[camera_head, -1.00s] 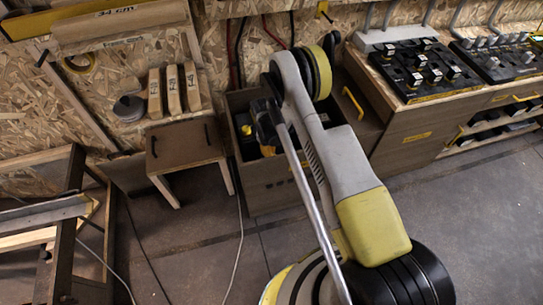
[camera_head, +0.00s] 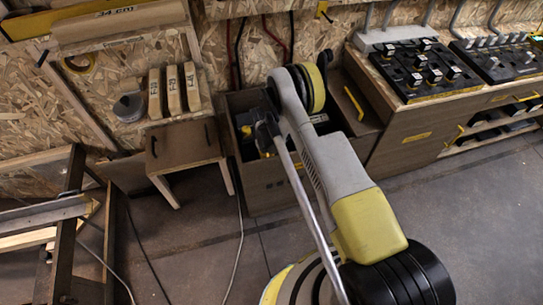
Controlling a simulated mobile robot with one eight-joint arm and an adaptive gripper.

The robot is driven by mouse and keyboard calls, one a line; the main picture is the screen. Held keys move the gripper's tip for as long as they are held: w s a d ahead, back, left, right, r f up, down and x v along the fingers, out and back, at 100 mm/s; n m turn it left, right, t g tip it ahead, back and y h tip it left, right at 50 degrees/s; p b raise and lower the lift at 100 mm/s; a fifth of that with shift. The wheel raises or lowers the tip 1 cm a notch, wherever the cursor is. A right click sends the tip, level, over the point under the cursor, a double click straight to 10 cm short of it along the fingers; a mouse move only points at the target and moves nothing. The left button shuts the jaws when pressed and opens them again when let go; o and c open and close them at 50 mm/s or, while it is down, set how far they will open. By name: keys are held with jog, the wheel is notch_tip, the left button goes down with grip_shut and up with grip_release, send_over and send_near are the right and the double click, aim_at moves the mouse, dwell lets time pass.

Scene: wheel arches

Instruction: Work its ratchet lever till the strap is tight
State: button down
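No ratchet lever or strap can be made out in this view. My arm rises from the lower right and bends at a yellow-ringed joint near the back wall. Its far part is largely hidden behind the bend and a long grey rod. A dark piece shows at the top of that rod, in front of an open wooden box (camera_head: 285,187). I cannot make out gripper fingers. Yellow and black items inside the box are partly covered by my arm.
A small wooden stool (camera_head: 184,146) stands left of the box. A wooden frame (camera_head: 70,225) stands at the far left. A workbench (camera_head: 412,140) with black trays is at the right. Thin cables cross the grey floor (camera_head: 190,265); the floor at lower right is clear.

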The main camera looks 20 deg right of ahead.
jog(key=shift+w+a+r, duration=0.2)
jog(key=shift+w+a, duration=0.2)
jog(key=shift+a, duration=0.15)
jog(key=shift+w+a+r, duration=0.2)
jog(key=shift+w+a, duration=0.15)
jog(key=shift+a, duration=0.15)
notch_tip(320, 180, up, 12)
jog(key=a, duration=0.1)
jog(key=shift+w, duration=0.35)
